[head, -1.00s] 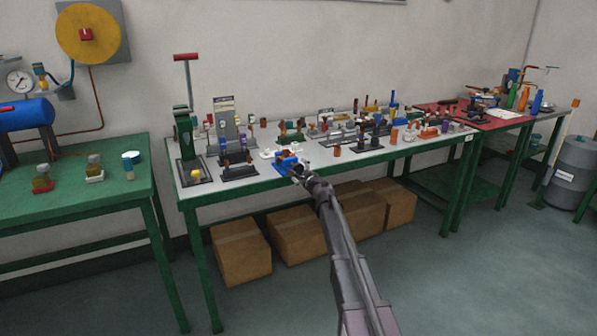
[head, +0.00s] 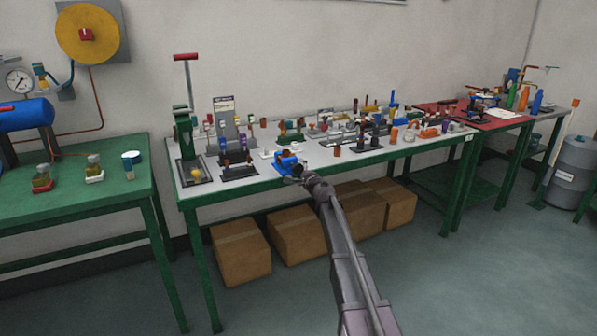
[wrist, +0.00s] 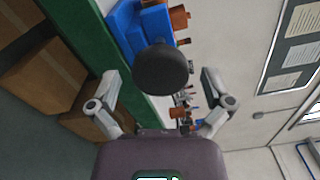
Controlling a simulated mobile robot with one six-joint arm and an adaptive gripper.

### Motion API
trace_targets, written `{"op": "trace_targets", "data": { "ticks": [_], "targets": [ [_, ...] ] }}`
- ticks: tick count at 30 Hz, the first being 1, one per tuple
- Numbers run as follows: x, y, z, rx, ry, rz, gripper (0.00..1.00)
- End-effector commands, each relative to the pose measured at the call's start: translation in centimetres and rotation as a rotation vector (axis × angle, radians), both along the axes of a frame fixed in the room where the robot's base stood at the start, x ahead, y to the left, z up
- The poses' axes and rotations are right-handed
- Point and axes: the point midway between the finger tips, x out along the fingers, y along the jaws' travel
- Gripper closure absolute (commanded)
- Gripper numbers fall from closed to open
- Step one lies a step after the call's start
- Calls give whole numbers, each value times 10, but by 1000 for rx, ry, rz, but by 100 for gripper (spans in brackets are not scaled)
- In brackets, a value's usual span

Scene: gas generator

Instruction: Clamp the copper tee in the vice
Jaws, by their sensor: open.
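The blue vice (head: 287,164) stands at the front edge of the grey-topped bench. It also shows at the top of the wrist view (wrist: 124,30). A copper-coloured piece, apparently the copper tee (wrist: 180,18), sits at the vice; whether the jaws touch it cannot be told. A round black knob (wrist: 160,68) stands out from the vice's front towards my gripper. My gripper (wrist: 160,77) is open, one finger on each side of the knob in the picture, with no visible contact. In the head view my gripper (head: 297,174) is small and dark, just in front of the vice.
The bench's green front edge (wrist: 85,30) runs close beside one finger. Several small fittings and stands crowd the bench behind and to the right. A green press (head: 184,135) stands at the left end. Cardboard boxes (head: 240,250) lie underneath. The floor in front is clear.

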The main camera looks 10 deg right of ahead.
Motion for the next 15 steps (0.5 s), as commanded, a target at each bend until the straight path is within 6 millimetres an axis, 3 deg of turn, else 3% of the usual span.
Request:
{"op": "trace_targets", "data": {
  "ticks": [9,15],
  "targets": [
    [0,0,0,-203,-66,0,0],
    [0,0,0,-224,-73,0,0]
  ]
}}
